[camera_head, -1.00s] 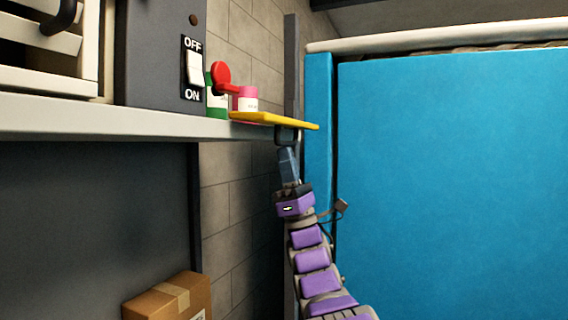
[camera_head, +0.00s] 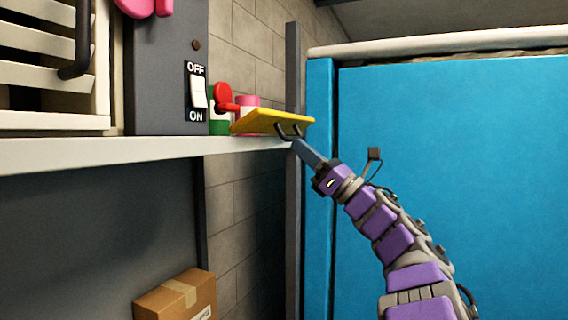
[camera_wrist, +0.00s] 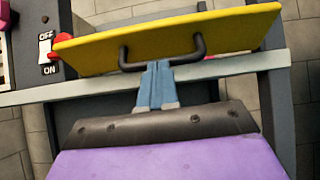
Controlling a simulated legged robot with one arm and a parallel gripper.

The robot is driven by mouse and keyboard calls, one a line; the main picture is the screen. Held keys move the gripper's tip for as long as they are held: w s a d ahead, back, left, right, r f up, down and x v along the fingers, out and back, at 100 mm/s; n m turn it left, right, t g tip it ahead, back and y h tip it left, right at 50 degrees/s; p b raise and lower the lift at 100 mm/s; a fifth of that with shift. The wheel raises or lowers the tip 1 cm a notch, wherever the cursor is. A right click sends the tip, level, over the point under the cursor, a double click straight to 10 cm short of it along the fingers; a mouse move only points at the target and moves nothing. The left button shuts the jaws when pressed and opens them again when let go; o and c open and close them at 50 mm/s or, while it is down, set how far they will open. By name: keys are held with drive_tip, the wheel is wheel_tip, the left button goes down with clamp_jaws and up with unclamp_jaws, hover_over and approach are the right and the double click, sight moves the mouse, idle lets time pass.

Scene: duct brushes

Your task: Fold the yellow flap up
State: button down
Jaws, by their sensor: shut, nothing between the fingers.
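The yellow flap (camera_head: 268,121) is at the right end of the grey shelf, tilted, with its underside showing toward me. It also fills the top of the wrist view (camera_wrist: 165,42). A dark U-shaped handle (camera_wrist: 163,62) is fixed to the flap's face. My gripper (camera_head: 298,143) is below the flap at the handle. In the wrist view the blue fingertips (camera_wrist: 157,66) are together, within the handle's span. I cannot tell whether they touch the flap or the bar.
The grey shelf (camera_head: 100,154) runs left from the flap. An OFF/ON switch (camera_head: 197,92), a red knob (camera_head: 223,96) and a pink-topped container (camera_head: 247,101) are beside or behind the flap. A blue panel (camera_head: 450,180) stands right. A cardboard box (camera_head: 178,297) is below.

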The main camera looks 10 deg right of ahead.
sight(294, 116)
drive_tip(key=r+g+h+p, duration=0.1)
drive_tip(key=p, duration=0.1)
drive_tip(key=r+g+h+p, duration=0.1)
drive_tip(key=r+p, duration=0.1)
drive_tip(key=p, duration=0.1)
drive_tip(key=r+g+h+p, duration=0.1)
drive_tip(key=h+p, duration=0.1)
drive_tip(key=p, duration=0.1)
drive_tip(key=shift+s+d+r, duration=0.2)
drive_tip(key=shift+d+r, duration=0.05)
drive_tip(key=shift+r, duration=0.05)
drive_tip(key=g+h+p, duration=0.1)
drive_tip(key=p, duration=0.2)
drive_tip(key=shift+r, duration=0.4)
drive_tip(key=shift+w+a+r+g+h+p, duration=0.15)
drive_tip(key=shift+r+g+h+p, duration=0.3)
drive_tip(key=shift+p, duration=0.6)
drive_tip(key=shift+w+a+r+g+h+p, duration=0.1)
drive_tip(key=shift+a+r+g+h+p, duration=0.35)
drive_tip(key=shift+p, duration=0.6)
drive_tip(key=shift+w+r+p, duration=0.15)
drive_tip(key=shift+r+p, duration=0.15)
drive_tip(key=shift+p, duration=0.7)
drive_tip(key=shift+f, duration=0.2)
